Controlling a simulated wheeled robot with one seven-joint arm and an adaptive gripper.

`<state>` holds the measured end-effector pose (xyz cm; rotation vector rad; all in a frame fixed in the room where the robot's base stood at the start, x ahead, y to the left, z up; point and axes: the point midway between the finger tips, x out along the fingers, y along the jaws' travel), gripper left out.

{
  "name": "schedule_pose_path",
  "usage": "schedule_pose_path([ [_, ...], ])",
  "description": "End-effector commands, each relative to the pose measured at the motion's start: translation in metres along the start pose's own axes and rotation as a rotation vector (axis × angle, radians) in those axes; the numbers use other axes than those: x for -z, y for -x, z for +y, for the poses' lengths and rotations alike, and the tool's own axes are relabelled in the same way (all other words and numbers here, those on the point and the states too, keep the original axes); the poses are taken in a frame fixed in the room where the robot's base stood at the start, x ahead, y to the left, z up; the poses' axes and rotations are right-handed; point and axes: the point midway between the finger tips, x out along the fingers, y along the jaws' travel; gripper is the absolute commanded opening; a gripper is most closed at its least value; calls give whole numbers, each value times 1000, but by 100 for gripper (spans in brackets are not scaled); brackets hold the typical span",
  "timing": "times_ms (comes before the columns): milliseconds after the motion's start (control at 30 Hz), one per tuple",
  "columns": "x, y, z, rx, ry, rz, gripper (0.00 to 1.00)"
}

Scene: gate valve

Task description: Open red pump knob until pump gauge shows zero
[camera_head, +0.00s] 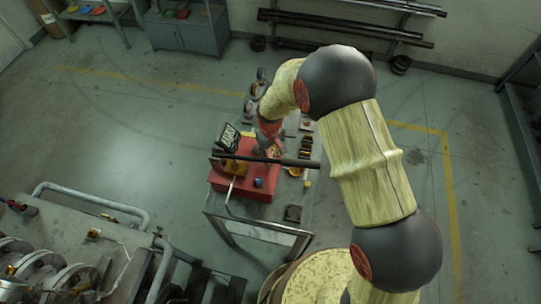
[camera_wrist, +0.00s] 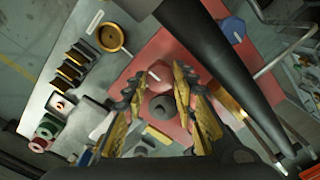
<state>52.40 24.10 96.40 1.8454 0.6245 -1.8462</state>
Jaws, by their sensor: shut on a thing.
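The red pump (camera_head: 243,184) stands on the metal table, with a black bar across it. It shows as a red surface in the wrist view (camera_wrist: 150,55). In the head view my gripper (camera_head: 271,146) is partly hidden beside the pump. A dark panel with white marks (camera_head: 229,137) stands at the pump's back; whether it is the gauge, and its reading, I cannot tell.
The black bar (camera_wrist: 220,45) runs close beside my gripper. A blue knob (camera_wrist: 232,28) is at the pump's far side. Several small parts and a yellow-rimmed round dish (camera_wrist: 112,37) lie on the table (camera_wrist: 75,35). Machinery with pipes (camera_head: 70,255) stands at the lower left.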

Motion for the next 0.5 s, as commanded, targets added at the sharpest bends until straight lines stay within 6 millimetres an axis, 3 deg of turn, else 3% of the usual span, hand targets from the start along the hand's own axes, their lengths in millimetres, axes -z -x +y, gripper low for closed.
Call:
schedule_pose_path([
  [267,0,-1,0,0,93,1,2],
  [500,1,-1,0,-1,281,2,2],
])
